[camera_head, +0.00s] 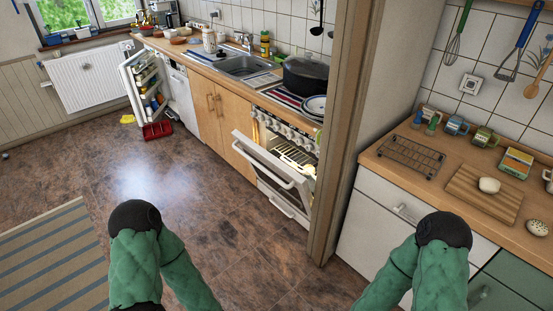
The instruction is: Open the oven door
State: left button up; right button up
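The white oven (289,131) stands in the counter row right of centre, with a line of knobs along its top front. Its oven door (272,172) is partly open, tilted outward at the top, with a light bar handle along its upper edge. The lit inside and a wire rack (298,154) show above the door. My two arms in green padded sleeves show at the bottom, one left and one right of the oven, apart from the door. Neither gripper is in view.
A wooden post (343,150) stands close right of the oven. Past it is a counter (388,172) with a cooling rack (411,156) and cutting board (478,205). A dark pot (308,77) sits above the oven. An open fridge (146,80) is far back. The brown floor before the oven is clear.

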aim_at(301, 198)
jog(key=i+j+z, duration=0.1)
jog(key=z, duration=0.3)
jog(key=i+j+z, duration=0.1)
jog(key=j+z, duration=0.15)
jog(key=z, duration=0.15)
jog(key=i+j+z, duration=0.25)
jog(key=j, duration=0.5)
jog(key=j+z, duration=0.2)
jog(key=j, duration=0.6)
jog(key=i+j+z, duration=0.1)
jog(key=j+z, duration=0.15)
jog(key=j, duration=2.55)
jog(key=i, duration=0.05)
